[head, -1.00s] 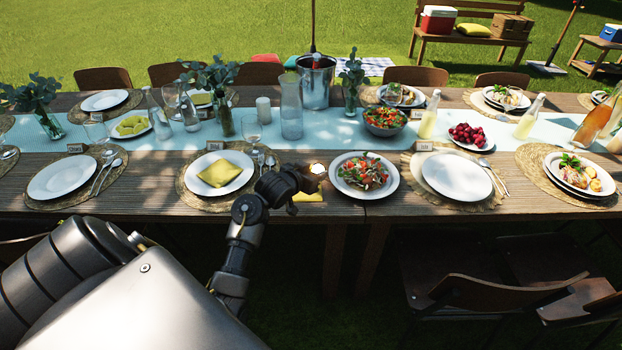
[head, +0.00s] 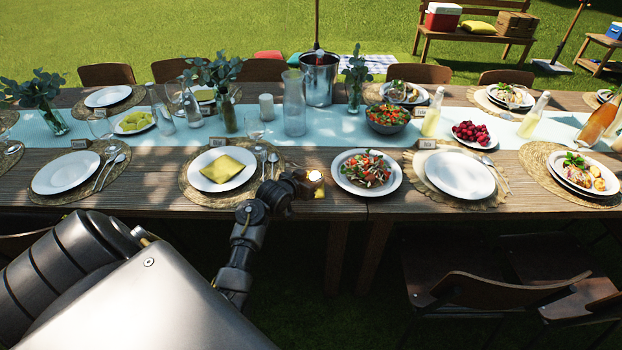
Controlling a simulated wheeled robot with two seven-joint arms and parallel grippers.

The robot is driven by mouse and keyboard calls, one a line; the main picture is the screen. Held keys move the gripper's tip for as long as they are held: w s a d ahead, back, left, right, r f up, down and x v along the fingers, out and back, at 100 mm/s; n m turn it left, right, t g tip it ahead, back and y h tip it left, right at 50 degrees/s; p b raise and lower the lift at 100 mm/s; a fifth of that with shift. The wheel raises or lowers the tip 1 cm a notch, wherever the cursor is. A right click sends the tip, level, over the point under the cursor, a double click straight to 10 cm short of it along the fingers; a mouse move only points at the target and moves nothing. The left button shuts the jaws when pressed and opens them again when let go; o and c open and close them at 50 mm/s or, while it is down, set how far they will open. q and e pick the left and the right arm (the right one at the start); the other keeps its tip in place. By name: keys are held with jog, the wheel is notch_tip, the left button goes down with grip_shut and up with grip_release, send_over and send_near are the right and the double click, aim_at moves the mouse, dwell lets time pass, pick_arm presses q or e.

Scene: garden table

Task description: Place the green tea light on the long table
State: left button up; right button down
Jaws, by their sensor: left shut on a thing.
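The long table (head: 130,195) runs across the view with a light blue runner (head: 340,128). My left gripper (head: 308,184) is at the table's near side, between the plate with the yellow napkin and a salad plate. It is shut on a small lit tea light (head: 315,176), whose flame glows at the top. The tea light's green colour is hard to make out, and the fingers hide part of it. I cannot tell whether its base touches the tabletop. My right gripper is not in view.
The salad plate (head: 341,181) stands close to the right of my left gripper. The plate with the yellow napkin (head: 222,169) and cutlery (head: 268,164) are to its left. A chair (head: 480,289) stands at the near right. Bare wood shows around the gripper.

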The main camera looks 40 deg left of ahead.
pick_arm(q)
jog(key=shift+s+d+f, duration=0.1)
jog(key=shift+s+f, duration=0.05)
jog(key=shift+f, duration=0.6)
jog(key=shift+c, duration=1.3)
jog(key=o, duration=1)
jog(key=shift+f, duration=0.1)
jog(key=shift+c, duration=0.2)
jog(key=shift+o, duration=1.3)
jog(key=shift+r, duration=0.2)
jog(key=shift+r, duration=0.2)
jog(key=v, duration=0.8)
jog(key=p+v, duration=0.1)
jog(key=v, duration=0.3)
jog(key=shift+r, duration=0.4)
